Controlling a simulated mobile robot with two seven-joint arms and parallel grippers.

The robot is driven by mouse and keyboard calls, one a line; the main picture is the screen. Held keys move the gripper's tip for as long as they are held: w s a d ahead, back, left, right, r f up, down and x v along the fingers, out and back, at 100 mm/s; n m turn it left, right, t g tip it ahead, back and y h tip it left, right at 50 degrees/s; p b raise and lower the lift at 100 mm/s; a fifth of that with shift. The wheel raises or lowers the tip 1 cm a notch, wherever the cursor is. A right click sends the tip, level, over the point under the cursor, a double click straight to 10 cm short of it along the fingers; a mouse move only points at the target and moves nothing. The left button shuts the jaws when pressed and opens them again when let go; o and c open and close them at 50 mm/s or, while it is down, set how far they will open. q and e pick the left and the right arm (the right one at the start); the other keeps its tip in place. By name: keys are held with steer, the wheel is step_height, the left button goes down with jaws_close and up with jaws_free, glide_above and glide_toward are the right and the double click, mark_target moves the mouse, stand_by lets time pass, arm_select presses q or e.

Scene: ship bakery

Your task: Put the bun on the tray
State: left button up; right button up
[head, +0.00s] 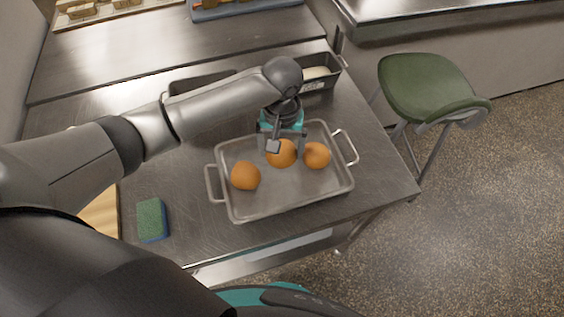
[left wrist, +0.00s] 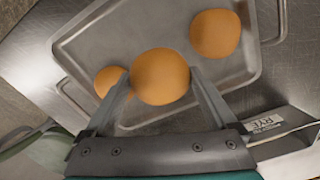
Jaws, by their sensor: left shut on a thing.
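A grey metal tray (head: 285,196) with two side handles lies on the steel counter. Three round orange-brown buns show at it. My left gripper (head: 283,150) is shut on the middle bun (head: 281,155), over the far part of the tray. In the left wrist view this bun (left wrist: 160,77) sits between the two fingers. I cannot tell whether it touches the tray floor. The left bun (head: 245,176) and the right bun (head: 317,155) lie on the tray, one on either side of the held bun. My right gripper is not in view.
A dark loaf tin (head: 325,80) with pale dough stands behind the tray; the left wrist view shows a RYE label (left wrist: 268,124). A green sponge (head: 152,219) lies left of the tray. A green stool (head: 430,85) stands right of the counter.

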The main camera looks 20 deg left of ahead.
mark_target(282, 162)
arm_select(q)
step_height(282, 162, down, 5)
steer(key=shift+f+b, duration=0.15)
steer(key=shift+b, duration=0.4)
steer(key=shift+f, duration=0.25)
steer(key=o, duration=1)
steer(key=shift+f, duration=0.1)
steer(key=shift+o, duration=0.2)
step_height(282, 162, up, 12)
steer(key=shift+r+p, duration=0.15)
steer(key=shift+p, duration=1.1)
